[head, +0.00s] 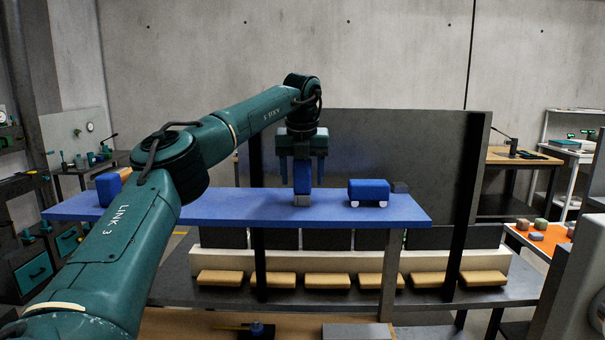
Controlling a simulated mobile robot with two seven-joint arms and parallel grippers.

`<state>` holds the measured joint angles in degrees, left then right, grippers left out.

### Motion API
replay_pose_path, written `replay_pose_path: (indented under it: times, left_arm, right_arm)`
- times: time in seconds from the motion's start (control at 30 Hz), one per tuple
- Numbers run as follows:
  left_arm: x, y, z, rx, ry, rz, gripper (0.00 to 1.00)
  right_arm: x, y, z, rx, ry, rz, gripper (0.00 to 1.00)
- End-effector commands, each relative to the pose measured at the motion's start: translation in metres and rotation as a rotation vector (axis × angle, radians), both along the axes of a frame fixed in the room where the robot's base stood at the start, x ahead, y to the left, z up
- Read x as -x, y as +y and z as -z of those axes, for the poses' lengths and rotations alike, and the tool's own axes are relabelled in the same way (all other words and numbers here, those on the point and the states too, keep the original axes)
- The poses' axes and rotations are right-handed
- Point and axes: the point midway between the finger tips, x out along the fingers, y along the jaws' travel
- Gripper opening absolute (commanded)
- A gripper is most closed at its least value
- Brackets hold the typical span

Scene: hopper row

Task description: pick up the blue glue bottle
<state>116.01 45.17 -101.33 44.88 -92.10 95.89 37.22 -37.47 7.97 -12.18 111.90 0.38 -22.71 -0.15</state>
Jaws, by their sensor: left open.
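The blue glue bottle (302,183) stands upright on the blue shelf board (240,208), near its middle. It has a blue body and a grey lower end. My left gripper (302,178) comes down over it from above, pointing straight down. Its two fingers are open, one on the left and one on the right of the bottle's upper part. I cannot tell whether either finger touches it. The bottle's top is partly hidden by the gripper. My right gripper is not in view.
A blue box (108,188) is at the board's left end. A dark upright panel (400,145) rises behind. Several tan pads (327,280) line a lower shelf.

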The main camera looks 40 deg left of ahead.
Motion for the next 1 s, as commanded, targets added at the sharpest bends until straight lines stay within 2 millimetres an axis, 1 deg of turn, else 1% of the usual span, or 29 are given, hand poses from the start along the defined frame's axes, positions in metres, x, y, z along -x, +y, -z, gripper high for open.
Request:
replay_pose_path:
  times: [0.1, 0.3, 0.9, 1.0]
  left_arm:
    - [-0.0012, 0.0011, 0.0055, 0.000, -0.002, -0.001, 0.62]
    - [-0.0013, 0.0011, 0.0057, 0.000, -0.002, -0.001, 0.61]
    - [-0.0013, 0.0008, 0.0052, 0.000, -0.001, 0.000, 0.12]
    - [-0.0014, 0.0008, 0.0048, 0.000, -0.003, 0.001, 0.11]
  right_arm:
    - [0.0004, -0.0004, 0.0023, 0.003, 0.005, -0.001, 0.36]
    - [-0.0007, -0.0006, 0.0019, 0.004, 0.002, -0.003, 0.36]
    - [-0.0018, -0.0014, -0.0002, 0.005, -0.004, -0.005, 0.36]
    - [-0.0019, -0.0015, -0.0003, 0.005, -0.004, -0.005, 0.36]
